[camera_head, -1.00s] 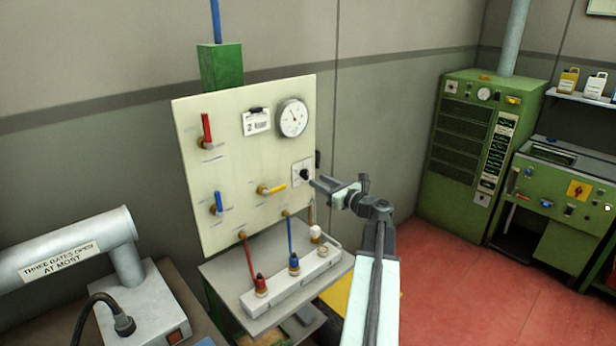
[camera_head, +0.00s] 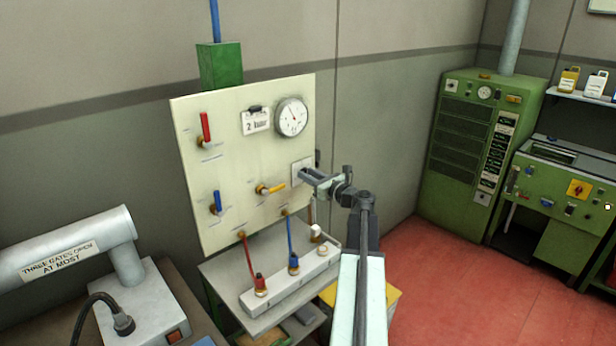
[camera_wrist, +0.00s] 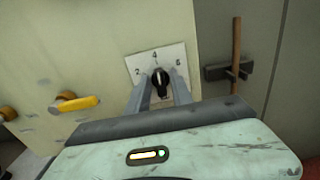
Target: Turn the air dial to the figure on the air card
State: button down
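The air dial is a black knob (camera_wrist: 160,80) on a white square plate (camera_wrist: 140,62) with the figures 2, 4 and 6. The knob's top points up, near the 4. In the head view the plate (camera_head: 297,168) is at the panel's right edge, and my gripper hides the knob. The air card (camera_head: 256,121) reads "2 bar" and hangs beside a round gauge (camera_head: 292,118). My gripper (camera_wrist: 160,82) has one finger on each side of the knob, with a narrow gap seeming to show; contact is hard to tell.
The cream panel (camera_head: 230,170) also carries a red lever (camera_head: 205,127), a blue lever (camera_head: 217,203) and a yellow lever (camera_head: 271,188). A white block (camera_head: 290,280) with hoses stands below. A dark bracket with a brown rod (camera_wrist: 236,65) is right of the dial.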

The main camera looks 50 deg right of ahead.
jog(key=shift+w+r+n, duration=0.1)
jog(key=shift+r+n, duration=0.05)
jog(key=shift+n, duration=0.15)
dwell(0.4)
jog(key=shift+n, duration=0.6)
jog(key=shift+a+n, duration=0.1)
jog(key=shift+n, duration=5)
jog(key=c, duration=1.4)
grip_release()
jog(key=shift+w, duration=0.1)
jog(key=shift+c, duration=0.2)
jog(key=shift+f, duration=0.2)
